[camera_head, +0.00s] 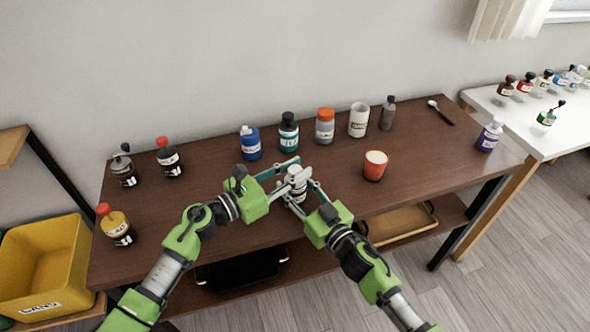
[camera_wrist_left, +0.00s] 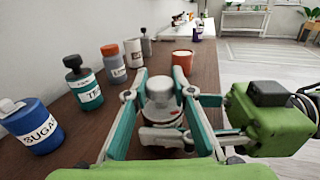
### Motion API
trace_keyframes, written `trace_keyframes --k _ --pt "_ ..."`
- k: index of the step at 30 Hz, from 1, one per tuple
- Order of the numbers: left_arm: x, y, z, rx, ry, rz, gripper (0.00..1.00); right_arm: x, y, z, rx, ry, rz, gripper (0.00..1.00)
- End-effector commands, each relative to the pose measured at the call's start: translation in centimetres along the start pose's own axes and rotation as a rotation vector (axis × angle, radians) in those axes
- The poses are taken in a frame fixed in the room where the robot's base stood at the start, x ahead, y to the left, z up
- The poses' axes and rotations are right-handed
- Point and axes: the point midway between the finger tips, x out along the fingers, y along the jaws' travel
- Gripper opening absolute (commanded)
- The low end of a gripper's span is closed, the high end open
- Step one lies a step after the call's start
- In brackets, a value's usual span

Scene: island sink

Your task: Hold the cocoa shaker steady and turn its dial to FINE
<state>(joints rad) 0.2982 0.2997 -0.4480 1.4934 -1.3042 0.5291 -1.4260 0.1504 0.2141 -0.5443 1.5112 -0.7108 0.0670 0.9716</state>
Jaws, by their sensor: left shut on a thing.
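The cocoa shaker (camera_head: 298,187) is a small pale container with a grey-white top, upright near the front middle of the brown table. It also shows in the left wrist view (camera_wrist_left: 160,92). My left gripper (camera_head: 291,172) comes in from the left and is shut on the shaker, one finger on each side. My right gripper (camera_head: 302,197) comes in from the right, its fingers at the shaker and lower down. Whether they are closed on it is hidden by the crossing fingers. The dial's marks are too small to read.
Behind stand a blue sugar jar (camera_head: 250,143), a teal-labelled jar (camera_head: 288,133), an orange-lidded jar (camera_head: 325,127) and a white canister (camera_head: 358,120). A red cup (camera_head: 375,165) stands to the right. Bottles stand at the left. The table's front right is clear.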

Motion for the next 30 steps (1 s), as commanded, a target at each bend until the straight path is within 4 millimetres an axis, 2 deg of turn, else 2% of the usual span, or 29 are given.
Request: trace_keyframes --k 18,30 --pt "0.06 0.2 -0.19 0.001 0.004 -0.363 0.02 0.0 -0.11 -0.04 -0.003 0.001 -0.003 0.14" --pt "-0.07 0.1 -0.25 -0.001 0.004 -0.482 0.02 0.01 -0.18 -0.07 -0.002 0.002 -0.004 0.14"
